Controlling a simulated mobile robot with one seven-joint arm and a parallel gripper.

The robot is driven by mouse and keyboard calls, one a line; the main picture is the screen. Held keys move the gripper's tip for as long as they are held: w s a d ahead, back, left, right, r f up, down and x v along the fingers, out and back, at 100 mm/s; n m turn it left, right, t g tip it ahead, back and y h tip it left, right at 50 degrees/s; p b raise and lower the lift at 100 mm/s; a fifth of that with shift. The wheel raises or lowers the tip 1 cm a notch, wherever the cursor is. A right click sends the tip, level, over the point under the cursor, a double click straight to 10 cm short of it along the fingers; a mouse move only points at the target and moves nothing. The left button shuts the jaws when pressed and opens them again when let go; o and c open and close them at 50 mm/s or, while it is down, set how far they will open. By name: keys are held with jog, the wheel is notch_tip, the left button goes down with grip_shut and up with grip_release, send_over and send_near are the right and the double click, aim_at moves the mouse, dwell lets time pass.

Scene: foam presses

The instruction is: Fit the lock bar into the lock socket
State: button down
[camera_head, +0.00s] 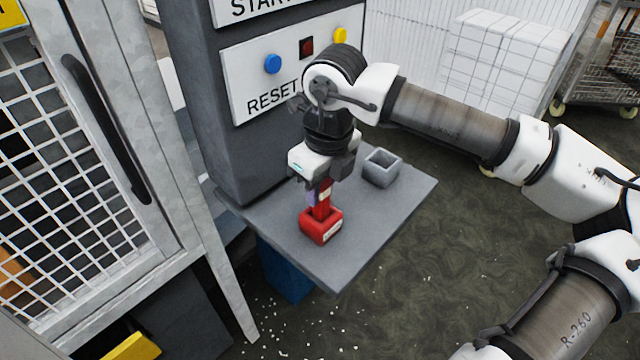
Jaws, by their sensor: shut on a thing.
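A red lock bar (322,199) stands upright below my gripper (320,186). My gripper points down and is shut on the bar's upper part. The bar's lower end is at the opening of a red block-shaped holder (321,228) with a pale label. I cannot tell how deep the bar sits in it, as its lower end is hidden. A small grey open-topped square socket (381,168) stands on the shelf to the right of my gripper and looks empty. The frame does not show which of the two is the lock socket.
A grey shelf (390,205) carries both holders, with free room around them. Behind it stands a dark control column (215,150) with a RESET panel (290,65). A mesh door with a black handle (105,128) is at left.

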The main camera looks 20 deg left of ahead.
jog(key=shift+f, duration=0.2)
jog(key=shift+f, duration=0.2)
jog(key=c, duration=1.2)
grip_release()
jog(key=shift+c, duration=0.2)
notch_tip(320, 180, up, 12)
jog(key=d+b, duration=0.1)
jog(key=b, duration=0.1)
jog(key=shift+s+d+r, duration=0.15)
jog(key=shift+s, duration=0.15)
